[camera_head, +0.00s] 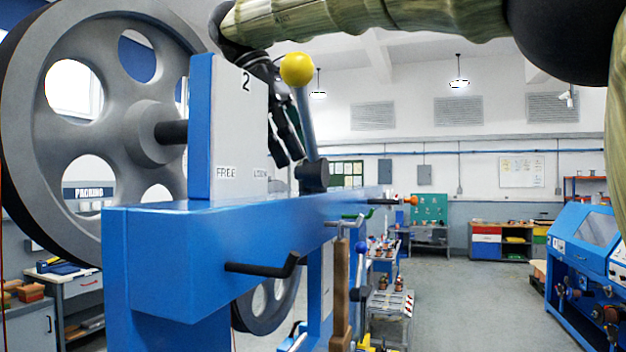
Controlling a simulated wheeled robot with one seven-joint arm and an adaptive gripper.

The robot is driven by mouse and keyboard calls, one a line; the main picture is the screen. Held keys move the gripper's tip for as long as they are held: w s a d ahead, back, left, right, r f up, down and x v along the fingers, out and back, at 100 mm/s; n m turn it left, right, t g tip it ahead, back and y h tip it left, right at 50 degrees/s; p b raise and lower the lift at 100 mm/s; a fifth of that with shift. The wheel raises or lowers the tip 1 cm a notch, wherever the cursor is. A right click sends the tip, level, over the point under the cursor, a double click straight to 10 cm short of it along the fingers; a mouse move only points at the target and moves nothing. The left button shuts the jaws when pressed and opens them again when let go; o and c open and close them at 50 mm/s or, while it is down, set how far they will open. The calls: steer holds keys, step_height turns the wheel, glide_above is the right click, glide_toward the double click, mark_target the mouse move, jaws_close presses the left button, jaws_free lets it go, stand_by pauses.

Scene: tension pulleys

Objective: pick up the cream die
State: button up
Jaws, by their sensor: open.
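I cannot make out a cream die anywhere in the head view. My gripper (288,150) hangs with its black fingers pointing down behind the upright white panel marked 2 (237,130). It is close to the lever with the yellow knob (297,69), and the panel and lever hide part of it. The fingers look apart and nothing shows between them. What lies directly below the fingertips is hidden by the blue beam.
A blue beam (170,250) with a black crank handle (265,266) fills the near middle. A large grey pulley wheel (60,150) stands at left. A blue machine (585,255) stands at right. Open floor (470,310) lies between the beam and that machine.

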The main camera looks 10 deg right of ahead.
steer(key=shift+x, duration=0.8)
steer(key=shift+w+d+f, duration=0.1)
steer(key=shift+w+f, duration=0.05)
steer(key=shift+s+r, duration=0.2)
steer(key=shift+s, duration=0.2)
steer(key=shift+w+f, duration=0.1)
steer(key=shift+w, duration=0.15)
steer(key=c, duration=0.8)
jaws_close()
